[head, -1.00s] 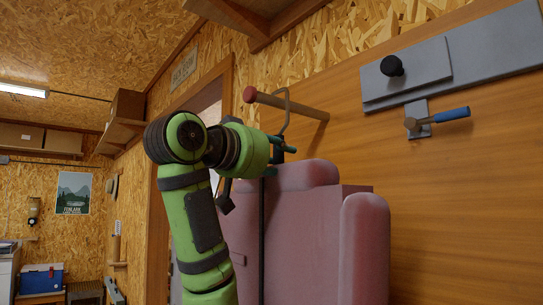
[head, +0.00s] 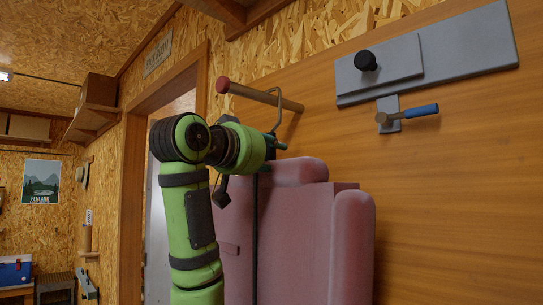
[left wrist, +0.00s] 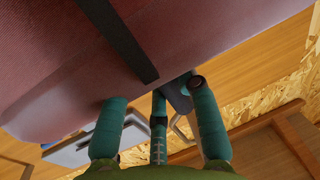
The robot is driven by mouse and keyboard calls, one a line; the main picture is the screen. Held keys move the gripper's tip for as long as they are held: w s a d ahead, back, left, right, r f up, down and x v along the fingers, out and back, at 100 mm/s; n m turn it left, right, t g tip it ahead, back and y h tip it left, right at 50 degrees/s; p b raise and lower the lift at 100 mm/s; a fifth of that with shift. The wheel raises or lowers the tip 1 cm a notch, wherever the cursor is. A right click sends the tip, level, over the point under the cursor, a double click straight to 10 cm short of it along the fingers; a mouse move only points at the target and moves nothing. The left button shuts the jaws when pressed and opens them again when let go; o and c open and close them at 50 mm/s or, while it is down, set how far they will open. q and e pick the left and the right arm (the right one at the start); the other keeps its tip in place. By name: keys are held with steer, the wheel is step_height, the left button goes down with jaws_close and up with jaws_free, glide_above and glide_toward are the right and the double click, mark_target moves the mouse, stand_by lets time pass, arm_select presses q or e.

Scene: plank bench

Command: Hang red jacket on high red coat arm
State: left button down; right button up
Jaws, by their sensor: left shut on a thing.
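The red jacket (head: 300,225), a bulky pinkish-red shape, hangs in front of the wood panel in the head view. It also fills the top of the left wrist view (left wrist: 200,30). My left gripper (head: 273,146) is shut at the jacket's top, on its dark hanger part (left wrist: 178,96); its teal fingers (left wrist: 155,92) show in the left wrist view. A grey wire hook (head: 278,96) rises above the gripper and crosses the coat arm, a wooden peg (head: 252,94) with a red end. I cannot tell whether the hook rests on it. My right gripper is out of view.
A grey plate with a black knob (head: 366,60) and a blue-handled hammer on a holder (head: 408,114) are on the panel at right. A doorway (head: 130,190) is at left.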

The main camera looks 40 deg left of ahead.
arm_select(q)
steer(key=shift+r, duration=0.1)
steer(key=c, duration=0.9)
jaws_free()
steer(key=shift+o, duration=0.2)
steer(key=shift+s, duration=0.1)
steer(key=s+d, duration=0.1)
steer(key=s, duration=1.1)
steer(key=shift+d, duration=0.25)
